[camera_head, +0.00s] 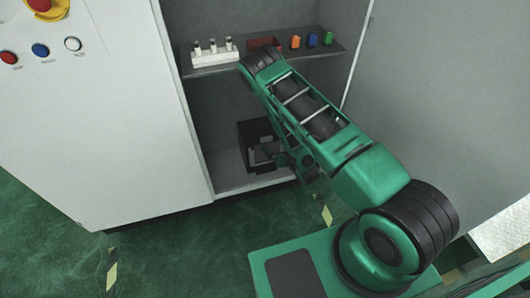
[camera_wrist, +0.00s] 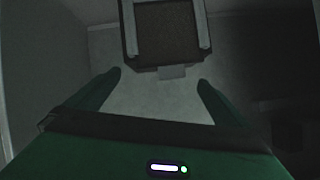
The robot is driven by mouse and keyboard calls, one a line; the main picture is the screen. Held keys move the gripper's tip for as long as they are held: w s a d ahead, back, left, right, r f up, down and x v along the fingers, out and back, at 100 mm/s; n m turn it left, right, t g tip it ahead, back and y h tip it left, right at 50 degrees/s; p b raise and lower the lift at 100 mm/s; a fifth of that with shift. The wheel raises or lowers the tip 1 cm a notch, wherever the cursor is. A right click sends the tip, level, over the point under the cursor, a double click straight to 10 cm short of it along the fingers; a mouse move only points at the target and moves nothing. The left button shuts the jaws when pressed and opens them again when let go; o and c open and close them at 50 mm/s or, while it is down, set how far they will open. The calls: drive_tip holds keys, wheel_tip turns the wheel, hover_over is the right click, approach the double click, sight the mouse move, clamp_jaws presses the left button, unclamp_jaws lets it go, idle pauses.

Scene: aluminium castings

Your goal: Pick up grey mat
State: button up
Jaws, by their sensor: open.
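My gripper (camera_wrist: 160,82) is open in the wrist view, its two green fingers apart with nothing between them but the pale surface beyond. A dark box (camera_wrist: 165,56) with two light rails lies ahead of the fingertips, and a small grey flat piece (camera_wrist: 172,72) shows at its near edge. I cannot tell whether this piece is the grey mat. In the head view the dark box (camera_head: 249,132) stands in the lower part of the cabinet, and my gripper is at its front, partly hidden by my arm.
The cabinet shelf (camera_head: 205,71) above bears a white rack (camera_head: 215,58) with several vials, a dark red tray (camera_head: 264,43), and orange (camera_head: 295,42), blue (camera_head: 312,40) and green (camera_head: 328,38) items. The cabinet's side walls and shelf bound the space around my arm.

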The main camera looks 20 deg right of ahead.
sight(271, 140)
drive_tip(key=x, duration=0.8)
drive_tip(key=shift+w+r, duration=0.15)
drive_tip(key=shift+r, duration=0.1)
drive_tip(key=shift+a, duration=0.1)
drive_tip(key=c, duration=1.2)
drive_tip(key=shift+r, duration=0.1)
